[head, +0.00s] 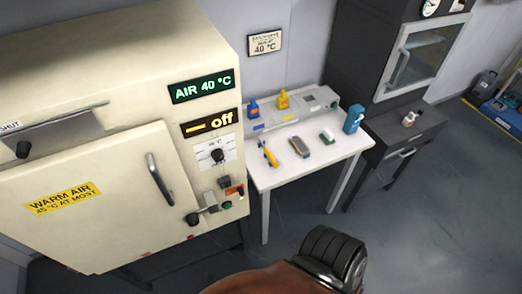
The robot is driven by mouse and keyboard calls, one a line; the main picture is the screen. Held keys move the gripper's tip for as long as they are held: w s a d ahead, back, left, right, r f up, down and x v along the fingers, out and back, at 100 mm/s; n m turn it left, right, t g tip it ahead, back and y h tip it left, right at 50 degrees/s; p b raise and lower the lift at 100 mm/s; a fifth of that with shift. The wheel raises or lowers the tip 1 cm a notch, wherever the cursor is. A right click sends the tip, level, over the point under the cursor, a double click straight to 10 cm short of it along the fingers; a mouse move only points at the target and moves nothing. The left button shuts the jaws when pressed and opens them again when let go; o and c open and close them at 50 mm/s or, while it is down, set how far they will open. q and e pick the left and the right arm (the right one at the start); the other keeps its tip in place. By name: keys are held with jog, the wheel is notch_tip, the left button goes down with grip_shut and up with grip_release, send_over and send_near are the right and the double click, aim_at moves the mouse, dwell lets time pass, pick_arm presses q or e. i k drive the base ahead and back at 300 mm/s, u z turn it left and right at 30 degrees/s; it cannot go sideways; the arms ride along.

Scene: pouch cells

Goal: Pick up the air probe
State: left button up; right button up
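Several small things on the white table (330,152) could be the air probe, and I cannot tell for certain which one it is. A slim yellow-orange tool (268,154) with a dark end lies at the table's left front. A dark grey handheld thing (300,147) lies near the middle. A blue thing (253,107) and a yellow thing (283,99) stand upright in a grey holder (300,105) along the back. Neither of my grippers shows in this view.
A cream warm-air cabinet (90,120) with its door closed fills the left; its displays read "AIR 40 °C" and "off". A small green-and-white thing (327,136) and a blue canister (353,119) stand on the table. A dark cabinet (405,125) is at right. Floor is open at lower right.

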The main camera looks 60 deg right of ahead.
aim_at(271, 158)
jog(key=z, duration=0.5)
jog(key=i, duration=0.75)
jog(key=z, duration=0.7)
